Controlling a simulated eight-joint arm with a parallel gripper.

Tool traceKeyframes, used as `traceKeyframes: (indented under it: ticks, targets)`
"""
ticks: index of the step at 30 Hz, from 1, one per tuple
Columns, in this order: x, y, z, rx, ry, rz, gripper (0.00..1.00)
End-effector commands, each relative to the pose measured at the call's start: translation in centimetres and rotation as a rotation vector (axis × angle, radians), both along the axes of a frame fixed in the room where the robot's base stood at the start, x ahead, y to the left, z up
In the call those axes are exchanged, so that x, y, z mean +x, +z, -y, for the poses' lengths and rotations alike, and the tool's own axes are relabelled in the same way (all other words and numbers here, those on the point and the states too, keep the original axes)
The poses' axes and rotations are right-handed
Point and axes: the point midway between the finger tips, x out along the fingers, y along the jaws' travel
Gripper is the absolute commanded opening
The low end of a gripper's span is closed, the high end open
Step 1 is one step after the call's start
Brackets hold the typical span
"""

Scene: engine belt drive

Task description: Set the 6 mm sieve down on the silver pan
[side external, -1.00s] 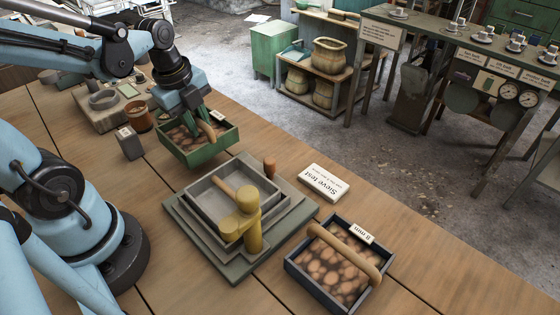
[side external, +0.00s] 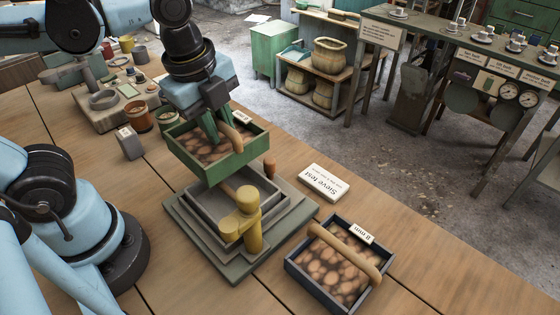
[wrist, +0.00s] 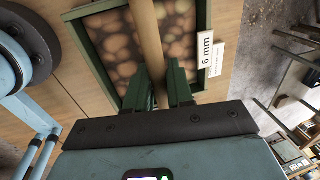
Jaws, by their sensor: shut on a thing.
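The 6 mm sieve (side external: 222,163) is a green-framed tray with a brown mottled bottom and a wooden bar handle. It hangs over the back part of the silver pan (side external: 207,206), raised above it. My gripper (side external: 217,137) is shut on the handle; in the wrist view the green fingers (wrist: 168,92) close around the wooden handle (wrist: 146,40), and the white 6 mm label (wrist: 205,52) shows at the right. The silver pan sits on a stepped grey-green base. The sieve hides its back part, and a yellow clamp (side external: 246,215) stands at its front edge.
A small wooden peg (side external: 270,165) stands near the base's back corner. A grey block (side external: 130,143) and a brown jar (side external: 138,118) stand at the left.

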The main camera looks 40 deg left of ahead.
Motion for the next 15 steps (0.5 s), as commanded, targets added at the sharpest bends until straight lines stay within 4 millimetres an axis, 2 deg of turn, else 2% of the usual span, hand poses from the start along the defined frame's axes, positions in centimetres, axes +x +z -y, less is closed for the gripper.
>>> traceKeyframes:
  ticks: [1,6,11,15]
  targets:
    - [-0.3,0.4,1.1,0.001,-0.01,0.0,0.0]
    - [-1.1,1.6,3.5,0.001,-0.007,0.001,0.0]
    - [-1.5,2.1,4.6,0.001,-0.002,0.003,0.0]
    - [-1.6,1.7,4.7,0.001,0.001,0.003,0.0]
